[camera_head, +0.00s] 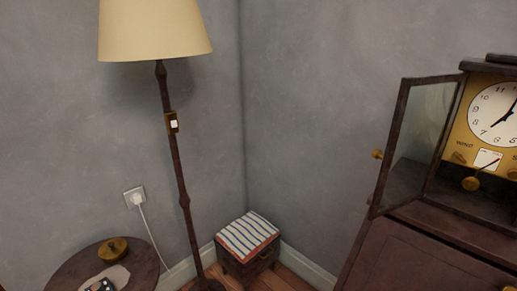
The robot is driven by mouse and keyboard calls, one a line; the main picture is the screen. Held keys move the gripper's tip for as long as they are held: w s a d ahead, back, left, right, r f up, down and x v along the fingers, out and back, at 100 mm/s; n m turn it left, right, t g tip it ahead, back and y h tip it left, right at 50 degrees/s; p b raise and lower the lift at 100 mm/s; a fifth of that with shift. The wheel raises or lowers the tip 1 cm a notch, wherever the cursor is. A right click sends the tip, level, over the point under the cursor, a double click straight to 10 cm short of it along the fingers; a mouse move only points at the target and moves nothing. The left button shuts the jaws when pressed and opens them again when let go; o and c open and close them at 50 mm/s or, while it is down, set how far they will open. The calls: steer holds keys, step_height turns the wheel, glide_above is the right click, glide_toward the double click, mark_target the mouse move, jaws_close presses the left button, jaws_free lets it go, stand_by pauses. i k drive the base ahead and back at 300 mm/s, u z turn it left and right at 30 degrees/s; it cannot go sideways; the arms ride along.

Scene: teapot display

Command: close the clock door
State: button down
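The clock (491,115) stands at the right edge of the head view, partly cut off by the frame. It has a white dial with black numerals and hands, a brass-coloured face plate and a dark wooden case. Its glazed door (416,143) stands open, swung out to the left of the dial. The door has a dark frame and a small brass knob (377,154) on its left side. A round brass pendulum bob (471,184) hangs below the dial. My gripper is not in view.
The clock rests on a dark wooden cabinet (415,262). A floor lamp (173,130) stands left of centre. A small striped-top stool (247,237) sits in the corner. A round table (66,274) is at lower left. The space between lamp and clock door looks clear.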

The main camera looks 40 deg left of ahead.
mark_target(406, 83)
steer(key=u, duration=0.65)
steer(key=k, duration=0.9)
steer(key=u, duration=0.05)
steer(key=i, duration=0.85)
steer(key=u, duration=0.2)
